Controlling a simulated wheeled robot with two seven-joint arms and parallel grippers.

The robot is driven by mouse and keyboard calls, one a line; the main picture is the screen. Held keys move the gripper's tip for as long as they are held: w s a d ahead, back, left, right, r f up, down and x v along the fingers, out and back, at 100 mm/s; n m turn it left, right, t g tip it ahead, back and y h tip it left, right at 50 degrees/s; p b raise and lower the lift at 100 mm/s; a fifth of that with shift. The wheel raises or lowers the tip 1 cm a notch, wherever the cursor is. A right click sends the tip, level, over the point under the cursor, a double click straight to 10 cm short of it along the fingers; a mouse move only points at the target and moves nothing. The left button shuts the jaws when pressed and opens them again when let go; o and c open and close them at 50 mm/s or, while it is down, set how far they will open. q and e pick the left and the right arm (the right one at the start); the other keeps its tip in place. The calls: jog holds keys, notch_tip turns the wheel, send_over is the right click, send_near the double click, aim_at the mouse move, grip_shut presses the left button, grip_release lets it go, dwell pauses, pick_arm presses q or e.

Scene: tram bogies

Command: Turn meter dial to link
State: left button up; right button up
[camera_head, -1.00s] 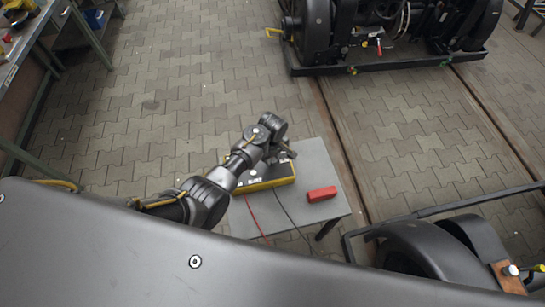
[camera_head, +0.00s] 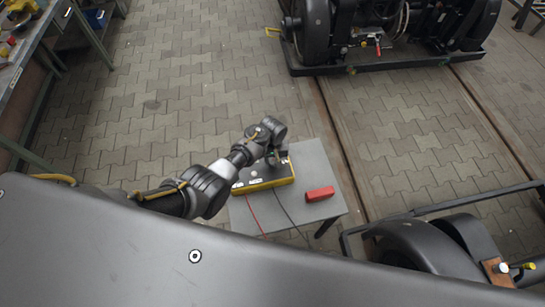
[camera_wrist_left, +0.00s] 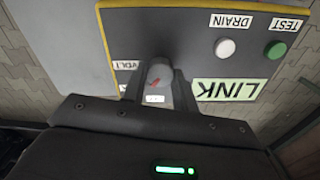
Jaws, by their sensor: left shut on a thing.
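The meter is a grey box with a yellow edge (camera_head: 268,184) on a small grey table. In the left wrist view its panel (camera_wrist_left: 196,22) shows upside-down labels: LINK (camera_wrist_left: 229,90), DRAIN, TEST and VOLT. My left gripper (camera_wrist_left: 158,88) is shut on the dial, one finger on each side. In the head view my left gripper (camera_head: 273,158) is over the meter, and the dial is hidden. My right gripper is not in view.
A white button (camera_wrist_left: 224,47) and a dark green button (camera_wrist_left: 277,49) are on the panel. A red block (camera_head: 320,193) lies on the table (camera_head: 318,163) right of the meter. Red and black cables run off the table's front. Bogies stand behind and at right.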

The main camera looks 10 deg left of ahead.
aim_at(272, 160)
pick_arm(q)
jog(key=shift+m, duration=0.8)
jog(key=o, duration=1)
jog(key=shift+c, duration=0.2)
notch_tip(272, 160, up, 11)
jog(key=p, duration=0.1)
jog(key=shift+p, duration=0.3)
jog(key=shift+f, duration=0.15)
